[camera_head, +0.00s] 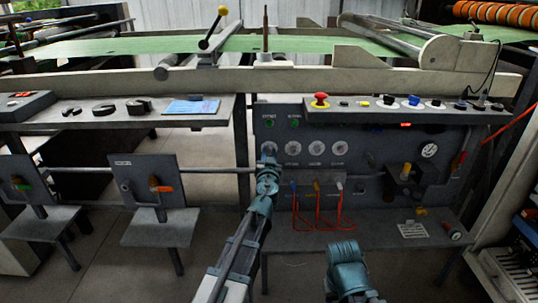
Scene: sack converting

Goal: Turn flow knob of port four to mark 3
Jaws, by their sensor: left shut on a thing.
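A dark upright panel (380,155) carries a row of round dials. My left gripper (268,160) is at the left end of this row, shut on a small grey knob (269,147). The gripper covers much of the knob, so its pointer and marks are hidden. Three pale round dials (293,149), (316,149) and (340,149) sit to its right. Their port labels are too small to read. My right gripper (345,250) is low in front of the panel, apart from it; its fingers are not clear enough to tell open or shut.
Red hoses (297,215) loop below the dials. A shelf (370,236) juts out under the panel. A ledge above bears a red mushroom button (320,99) and several small knobs. Two valve plates (158,182) and (22,182) stand at the left, joined by a rod.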

